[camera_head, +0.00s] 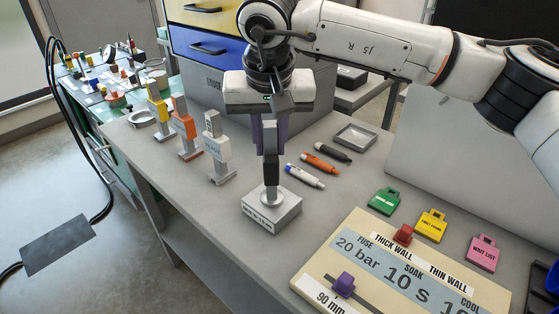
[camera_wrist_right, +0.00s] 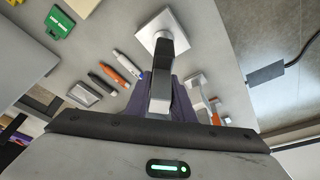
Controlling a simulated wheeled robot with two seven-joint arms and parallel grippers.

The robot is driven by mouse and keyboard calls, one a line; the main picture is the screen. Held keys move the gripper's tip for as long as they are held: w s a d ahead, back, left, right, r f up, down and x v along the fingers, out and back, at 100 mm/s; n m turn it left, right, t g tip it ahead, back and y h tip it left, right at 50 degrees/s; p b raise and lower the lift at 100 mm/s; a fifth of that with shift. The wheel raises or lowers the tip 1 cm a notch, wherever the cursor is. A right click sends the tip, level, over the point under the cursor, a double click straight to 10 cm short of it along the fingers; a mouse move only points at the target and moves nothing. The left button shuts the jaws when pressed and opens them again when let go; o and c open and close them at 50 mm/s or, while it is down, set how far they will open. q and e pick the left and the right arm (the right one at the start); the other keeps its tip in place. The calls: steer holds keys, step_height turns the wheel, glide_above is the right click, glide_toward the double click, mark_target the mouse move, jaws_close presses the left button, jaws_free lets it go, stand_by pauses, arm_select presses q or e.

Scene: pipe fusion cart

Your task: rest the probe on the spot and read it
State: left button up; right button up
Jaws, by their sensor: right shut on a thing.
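The dark probe (camera_head: 270,168) stands upright in my right gripper (camera_head: 269,148), whose purple fingers are shut on it. Its lower end is over a pale square block (camera_head: 285,214) with a printed front label. A round, light metal piece (camera_head: 270,195) shows between the probe's dark part and the block's top. The probe appears to meet it, but the contact is too small to tell. In the right wrist view the probe (camera_wrist_right: 161,88) points at the block (camera_wrist_right: 150,38). No reading shows clearly. My left gripper is not in view.
White, orange and black pens (camera_head: 305,176) and a grey tray (camera_head: 356,137) lie behind the block. Yellow, orange and grey upright devices (camera_head: 216,150) stand left. Coloured tags (camera_head: 431,225) and a settings board (camera_head: 400,270) lie right. A blue-and-yellow drawer cabinet (camera_head: 208,47) stands behind.

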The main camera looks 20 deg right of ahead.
mark_target(270, 121)
steer(key=shift+r+p, duration=2.55)
steer(key=shift+r, duration=1)
steer(key=shift+f, duration=0.15)
